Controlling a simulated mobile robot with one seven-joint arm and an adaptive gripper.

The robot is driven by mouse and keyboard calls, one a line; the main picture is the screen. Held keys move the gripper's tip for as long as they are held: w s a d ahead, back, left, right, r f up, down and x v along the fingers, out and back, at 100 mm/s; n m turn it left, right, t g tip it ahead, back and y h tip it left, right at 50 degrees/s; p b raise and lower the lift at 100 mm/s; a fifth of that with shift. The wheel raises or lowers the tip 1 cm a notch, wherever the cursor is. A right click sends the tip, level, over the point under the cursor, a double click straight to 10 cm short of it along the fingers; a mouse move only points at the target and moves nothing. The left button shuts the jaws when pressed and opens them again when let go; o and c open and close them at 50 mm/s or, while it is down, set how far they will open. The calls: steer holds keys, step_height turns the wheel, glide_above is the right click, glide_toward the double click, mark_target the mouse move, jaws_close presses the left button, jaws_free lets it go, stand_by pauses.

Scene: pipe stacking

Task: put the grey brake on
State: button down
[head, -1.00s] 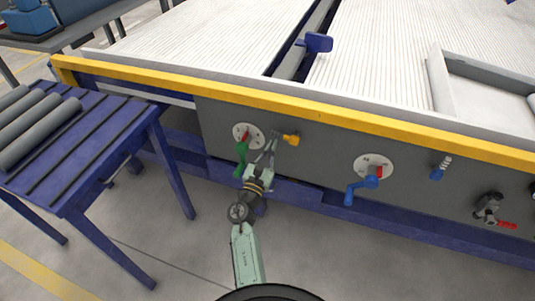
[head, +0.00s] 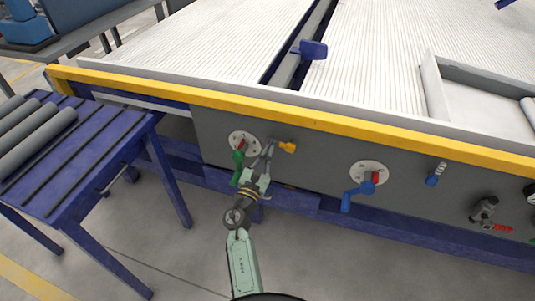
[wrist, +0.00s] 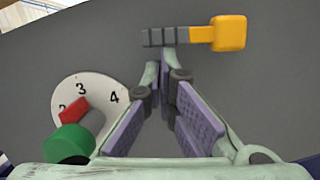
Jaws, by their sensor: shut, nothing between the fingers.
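My gripper (head: 269,149) is in front of the grey panel, its fingertips together and empty. It lies between the left dial and the orange handle. In the wrist view the fingertips (wrist: 161,72) are just below the grey ribbed stem (wrist: 160,36) of the orange handle (wrist: 229,34); I cannot tell whether they touch it. The handle points right and also shows in the head view (head: 288,147). A dark grey fitting (head: 484,209) with a red lever (head: 497,228) is at the panel's right. I cannot tell which part is the grey brake.
The left dial has a red pointer (wrist: 74,109) and a green knob (wrist: 70,145), close to my left finger. A blue crank (head: 355,194) and a blue handle (head: 432,180) stick out farther right. A yellow rail (head: 330,112) runs above. A blue pipe table (head: 110,150) stands left.

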steer(key=shift+a+r+m, duration=0.1)
steer(key=shift+r+m, duration=0.25)
steer(key=shift+m, duration=0.25)
steer(key=r+m, duration=0.1)
steer(key=r+m+h, duration=0.1)
steer(key=m, duration=0.1)
steer(key=shift+w+a+m+g+b, duration=0.1)
steer(key=shift+m+g+b, duration=0.2)
steer(key=shift+g, duration=0.1)
steer(key=r+m, duration=0.1)
steer(key=m, duration=0.1)
steer(key=r+m+g, duration=0.1)
steer(key=m, duration=0.1)
steer(key=shift+d+r+h, duration=0.15)
steer(key=shift+d+h, duration=0.05)
steer(key=shift+h, duration=0.2)
steer(key=m, duration=0.1)
steer(key=r+m, duration=0.1)
steer(key=m, duration=0.1)
steer(key=d+r+m+g, duration=0.1)
steer(key=shift+s, duration=0.25)
steer(key=shift+s+d+r+m+g, duration=0.15)
steer(key=shift+d+r+m+g, duration=0.25)
steer(key=shift+m, duration=0.75)
steer(key=shift+s+d+r+m+g, duration=0.2)
steer(key=shift+d+r+m, duration=0.35)
steer(key=shift+m, duration=0.6)
steer(key=shift+w+a, duration=0.1)
